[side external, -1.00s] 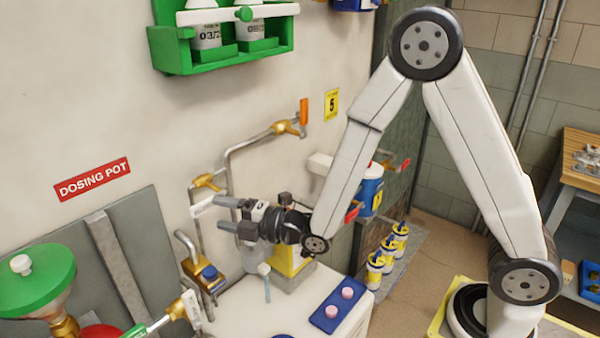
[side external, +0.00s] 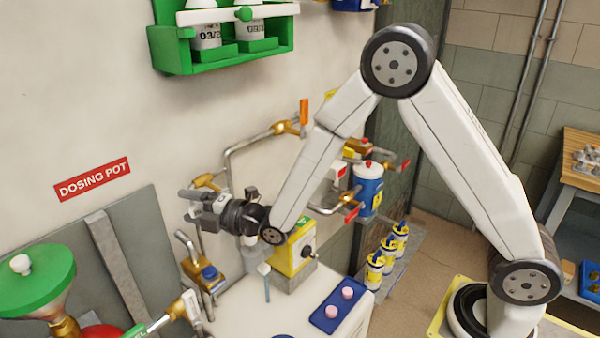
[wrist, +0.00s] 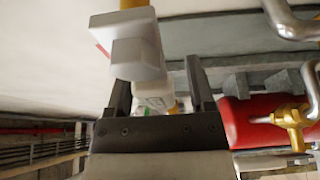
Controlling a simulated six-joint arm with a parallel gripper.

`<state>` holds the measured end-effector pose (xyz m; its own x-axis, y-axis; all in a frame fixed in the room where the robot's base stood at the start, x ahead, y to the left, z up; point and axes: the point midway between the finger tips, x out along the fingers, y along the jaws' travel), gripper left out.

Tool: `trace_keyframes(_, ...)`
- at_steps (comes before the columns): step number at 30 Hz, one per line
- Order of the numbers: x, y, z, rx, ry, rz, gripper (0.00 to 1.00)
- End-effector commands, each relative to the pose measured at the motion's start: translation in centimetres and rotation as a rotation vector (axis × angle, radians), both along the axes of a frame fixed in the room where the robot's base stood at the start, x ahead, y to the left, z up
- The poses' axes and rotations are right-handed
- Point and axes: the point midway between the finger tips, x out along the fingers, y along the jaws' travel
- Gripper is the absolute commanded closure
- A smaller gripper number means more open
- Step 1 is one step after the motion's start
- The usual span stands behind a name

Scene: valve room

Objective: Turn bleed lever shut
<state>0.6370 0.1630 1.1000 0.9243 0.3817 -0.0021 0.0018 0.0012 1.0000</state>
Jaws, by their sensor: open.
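A white lever handle (wrist: 138,48) on a brass-coloured stem fills the upper middle of the wrist view, and I take it as the bleed lever. Its lower end reaches between the two fingers of my gripper (wrist: 157,80). The fingers stand apart, and a gap shows on the right of the handle; I cannot tell whether the left finger touches it.
A brass fitting with a blue cap (side external: 208,272) is just below my gripper. A yellow box (side external: 292,252) and a blue tray (side external: 338,310) are on the white bench. An orange-handled valve (side external: 304,112) is higher right.

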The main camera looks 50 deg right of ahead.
Motion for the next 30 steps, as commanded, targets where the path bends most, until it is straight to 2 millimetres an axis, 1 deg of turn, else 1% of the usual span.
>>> trace_keyframes(7, 0.04, 0.03, 0.01, 0.0, 0.0, 0.0, 0.31)
trace_keyframes(8, 0.05, 0.02, 0.01, 0.0, 0.0, 0.0, 0.37)
trace_keyframes(9, 0.05, 0.02, 0.01, 0.0, 0.0, 0.0, 0.5)
trace_keyframes(11, 0.05, 0.02, 0.01, 0.0, 0.0, 0.0, 0.69)
trace_keyframes(12, 0.04, 0.02, 0.02, 0.0, 0.0, 0.0, 0.82)
trace_keyframes(14, 0.04, 0.02, 0.02, 0.0, 0.0, 0.0, 1.0)
trace_keyframes(30, 0.03, -0.01, -0.01, 0.0, 0.0, 0.0, 1.0)
